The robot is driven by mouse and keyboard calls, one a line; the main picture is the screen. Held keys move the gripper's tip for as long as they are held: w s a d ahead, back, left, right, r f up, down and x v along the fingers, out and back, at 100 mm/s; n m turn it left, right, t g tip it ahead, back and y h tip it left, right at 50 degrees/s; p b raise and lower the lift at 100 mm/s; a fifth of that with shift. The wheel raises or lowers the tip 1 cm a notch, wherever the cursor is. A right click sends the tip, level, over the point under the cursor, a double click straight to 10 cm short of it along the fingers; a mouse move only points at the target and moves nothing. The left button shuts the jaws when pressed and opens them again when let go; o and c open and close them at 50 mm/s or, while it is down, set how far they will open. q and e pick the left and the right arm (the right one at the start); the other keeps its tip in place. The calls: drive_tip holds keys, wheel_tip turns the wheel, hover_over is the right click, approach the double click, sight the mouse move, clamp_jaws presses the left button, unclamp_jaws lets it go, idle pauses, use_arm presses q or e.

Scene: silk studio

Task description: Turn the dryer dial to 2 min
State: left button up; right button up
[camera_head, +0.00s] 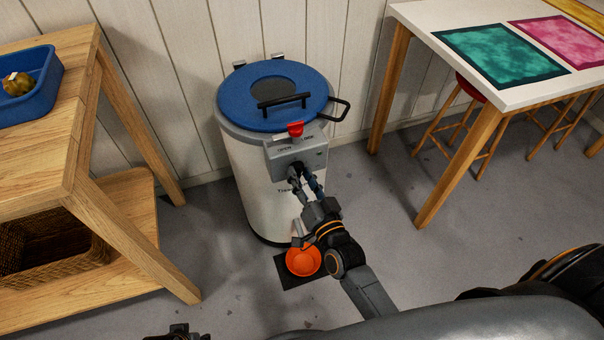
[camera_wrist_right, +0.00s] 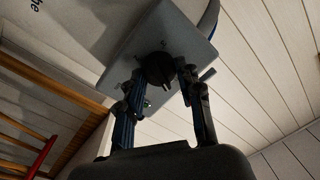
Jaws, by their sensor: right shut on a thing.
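The dryer (camera_head: 255,175) is a white drum with a blue lid (camera_head: 262,112), standing against the wall in the head view. A grey control box (camera_head: 312,153) sits on its front, below a red latch (camera_head: 295,129). My right gripper (camera_head: 300,178) is at the box and shut on the black dial (camera_wrist_right: 158,68), which shows between the fingers in the right wrist view. The dial's markings are too small or hidden to read. My left gripper (camera_head: 180,331) shows only in part at the bottom edge, and its jaws cannot be made out.
A wooden bench (camera_head: 75,110) with a blue tray (camera_head: 42,95) stands left. A white-topped table (camera_head: 420,22) and red stools stand right.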

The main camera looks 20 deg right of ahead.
drive_tip(key=m, duration=0.9)
drive_tip(key=m+h+b, duration=0.1)
drive_tip(key=m, duration=0.8)
drive_tip(key=shift+a+f+t+h, duration=0.1)
drive_tip(key=shift+f+t+h, duration=0.1)
drive_tip(key=shift+t+h, duration=0.1)
drive_tip(key=m+b, duration=0.2)
drive_tip(key=m, duration=0.6)
drive_tip(key=shift+h, duration=0.4)
use_arm(q)
drive_tip(key=w+v, duration=0.2)
drive_tip(key=v, duration=0.9)
drive_tip(key=shift+r+t+b, duration=0.3)
drive_tip(key=shift+r+b, duration=0.05)
drive_tip(key=shift+r, duration=0.2)
use_arm(e)
drive_tip(key=shift+a+r+m, duration=0.1)
drive_tip(key=shift+m, duration=1.4)
use_arm(q)
drive_tip(key=shift+w, duration=0.15)
use_arm(e)
drive_tip(key=o, duration=1.2)
